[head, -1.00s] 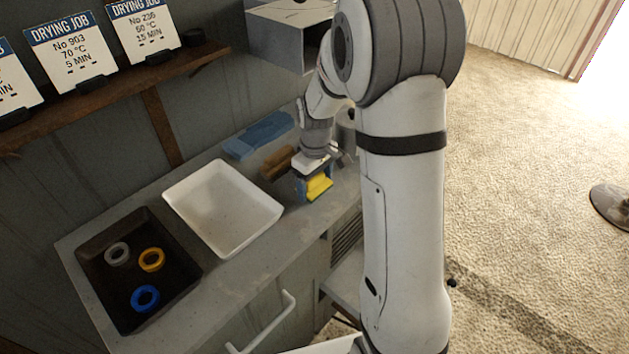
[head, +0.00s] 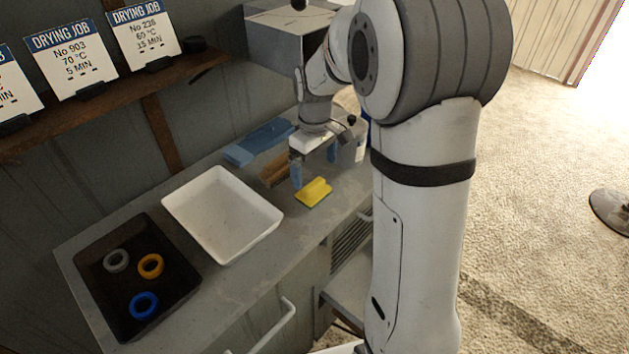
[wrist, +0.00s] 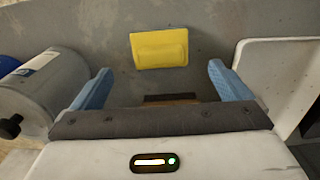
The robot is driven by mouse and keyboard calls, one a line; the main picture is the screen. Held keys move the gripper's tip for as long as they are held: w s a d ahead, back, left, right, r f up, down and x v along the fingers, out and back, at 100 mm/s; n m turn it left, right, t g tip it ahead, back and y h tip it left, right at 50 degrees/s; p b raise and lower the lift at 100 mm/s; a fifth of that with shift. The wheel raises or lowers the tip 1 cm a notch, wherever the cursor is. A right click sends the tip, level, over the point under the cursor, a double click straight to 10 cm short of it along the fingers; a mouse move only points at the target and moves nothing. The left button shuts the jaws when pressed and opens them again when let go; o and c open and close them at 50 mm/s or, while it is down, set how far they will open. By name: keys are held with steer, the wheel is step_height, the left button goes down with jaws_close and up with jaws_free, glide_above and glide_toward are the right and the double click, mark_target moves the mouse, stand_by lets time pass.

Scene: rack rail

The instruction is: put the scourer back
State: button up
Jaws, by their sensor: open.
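The yellow scourer (head: 314,192) lies flat on the grey counter (head: 250,292), to the right of the white tray. In the wrist view the scourer (wrist: 159,48) lies beyond the fingertips, near the middle. My gripper (head: 313,168) is open and empty, above the counter just behind the scourer and apart from it. Its two blue fingers stand wide apart in the wrist view (wrist: 158,80). A brown block-like thing (head: 274,170) sits on the counter behind, partly hidden by my gripper.
A white tray (head: 176,203) and a black tray (head: 192,272) with grey, orange and blue rings stand to the left. A blue flat thing (head: 258,142) lies at the back. A grey-white cylinder (wrist: 45,88) stands beside my gripper. A wooden shelf (head: 110,95) holds drying-job cards.

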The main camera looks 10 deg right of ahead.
mark_target(315, 185)
steer(key=s+r+m+t, duration=0.1)
steer(key=s+r+m, duration=0.2)
steer(key=s+r, duration=0.65)
steer(key=s+f+m+t, duration=0.1)
steer(key=s+f+m, duration=0.2)
steer(key=s, duration=0.9)
steer(key=shift+m+t, duration=0.4)
steer(key=shift+c, duration=0.2)
